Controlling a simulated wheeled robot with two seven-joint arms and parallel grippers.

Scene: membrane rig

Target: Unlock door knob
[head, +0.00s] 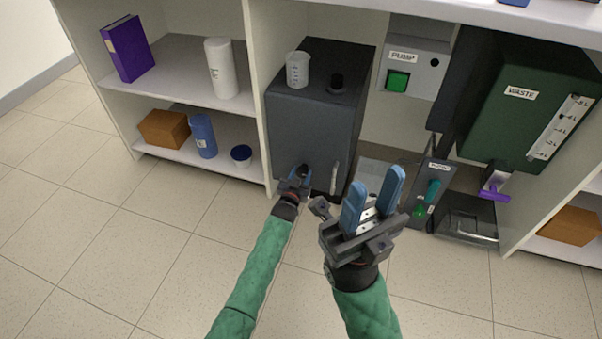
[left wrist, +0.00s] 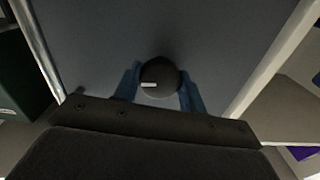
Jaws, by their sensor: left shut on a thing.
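The dark grey cabinet (head: 305,130) stands in the middle bay, and its front door (left wrist: 215,40) fills most of the left wrist view. The round dark door knob (left wrist: 160,73) carries a short white mark that lies nearly level in that view. My left gripper (head: 302,172) is low at the cabinet front, shut on the knob with one blue finger on each side, as the left wrist view shows (left wrist: 160,88). The gripper mostly hides the knob in the head view. A light vertical handle (head: 334,177) is to its right. My right gripper (head: 376,184) is open and empty, in front of the shelving.
A beaker (head: 298,70) stands on the cabinet top. The green pump switch (head: 397,80), a valve box (head: 431,190) and the waste tank (head: 510,110) are to the right. Shelves on the left hold a white bottle (head: 221,68) and other items. The floor in front is clear.

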